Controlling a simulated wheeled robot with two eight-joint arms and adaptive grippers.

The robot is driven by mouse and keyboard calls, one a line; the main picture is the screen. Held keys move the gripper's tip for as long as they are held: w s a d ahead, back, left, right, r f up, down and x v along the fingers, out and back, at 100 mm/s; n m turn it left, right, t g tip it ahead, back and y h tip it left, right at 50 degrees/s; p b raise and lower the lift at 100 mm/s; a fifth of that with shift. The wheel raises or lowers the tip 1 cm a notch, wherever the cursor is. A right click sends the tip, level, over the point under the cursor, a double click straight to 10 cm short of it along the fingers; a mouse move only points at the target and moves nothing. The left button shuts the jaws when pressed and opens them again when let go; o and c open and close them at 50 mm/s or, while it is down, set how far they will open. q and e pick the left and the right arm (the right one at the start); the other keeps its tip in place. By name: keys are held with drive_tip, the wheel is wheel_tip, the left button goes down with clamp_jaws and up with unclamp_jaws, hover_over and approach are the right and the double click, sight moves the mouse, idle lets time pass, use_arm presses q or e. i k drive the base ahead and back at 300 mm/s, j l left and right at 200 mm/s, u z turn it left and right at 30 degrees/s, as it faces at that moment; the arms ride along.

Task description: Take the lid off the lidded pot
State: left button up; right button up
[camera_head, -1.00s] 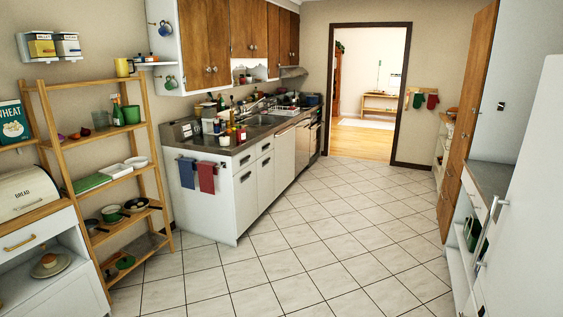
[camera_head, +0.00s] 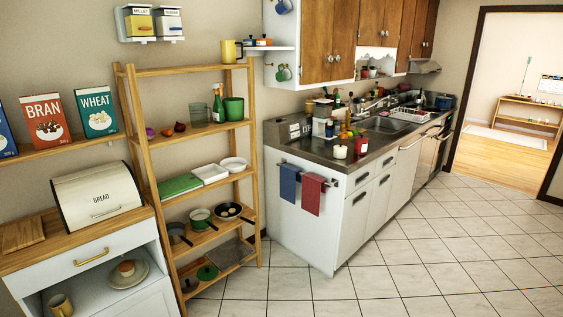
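A small dark blue pot-like thing (camera_head: 444,101) stands at the far end of the counter, near the hob. It is too small to tell whether it has a lid. On the wooden shelf rack are a green pot (camera_head: 200,218), a grey pan (camera_head: 176,233) and a dark pan with pale pieces in it (camera_head: 229,211). A round green thing, perhaps a lid, (camera_head: 207,272) lies on the bottom shelf. I cannot tell which one is the lidded pot. Neither of my grippers is in view.
The kitchen counter (camera_head: 345,160) runs back along the wall, with a sink and many small items. Red and blue towels hang at its near end. A bread box (camera_head: 98,193) sits on the left cabinet. The tiled floor (camera_head: 410,260) is clear toward the doorway.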

sight(340, 147)
drive_tip(key=i, duration=0.6)
drive_tip(key=i+j+z, duration=0.15)
drive_tip(key=i, duration=0.45)
drive_tip(key=i+j, duration=0.15)
drive_tip(key=i, duration=0.45)
drive_tip(key=l+z, duration=0.05)
